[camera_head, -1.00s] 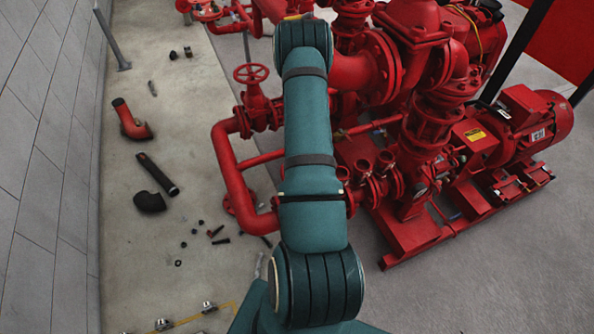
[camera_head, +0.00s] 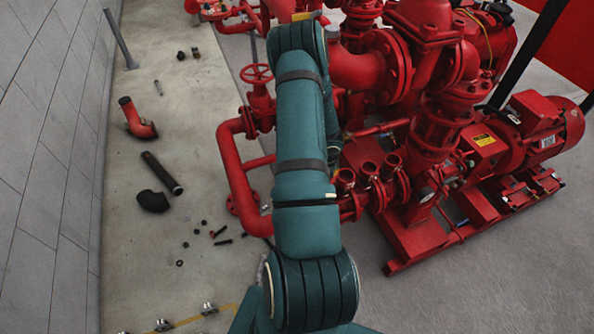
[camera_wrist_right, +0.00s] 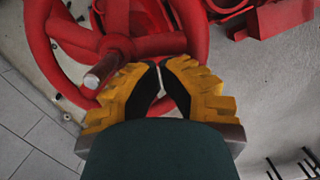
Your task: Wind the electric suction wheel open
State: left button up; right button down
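In the right wrist view a red handwheel (camera_wrist_right: 40,45) with thick spokes and a bare metal stem (camera_wrist_right: 105,70) fills the upper left. My right gripper (camera_wrist_right: 160,68) shows there with yellow ridged fingers and dark pads. Its fingertips are close together over the wheel's lower right part. Red shows in the narrow gap between the fingers, but whether they clamp the rim is unclear. In the head view my teal arm reaches up the middle and hides its own gripper and the wheel there. The left gripper is not in view.
The red pumpset (camera_head: 440,125) stands right of the arm, with its motor (camera_head: 545,130). A smaller red handwheel (camera_head: 256,72) sits on piping left of the arm. Loose fittings, including a red elbow (camera_head: 137,118) and a black pipe (camera_head: 161,173), lie on the floor near the grey wall.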

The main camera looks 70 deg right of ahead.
jog(key=shift+w+d+n+t+y, duration=0.15)
jog(key=shift+d+n, duration=0.3)
jog(key=shift+n, duration=0.65)
jog(key=shift+d+n+t+y, duration=0.1)
jog(key=shift+d+n, duration=0.35)
jog(key=shift+n, duration=0.65)
jog(key=shift+w+d+n+t+y, duration=0.15)
jog(key=shift+d+n, duration=0.3)
jog(key=shift+n, duration=0.65)
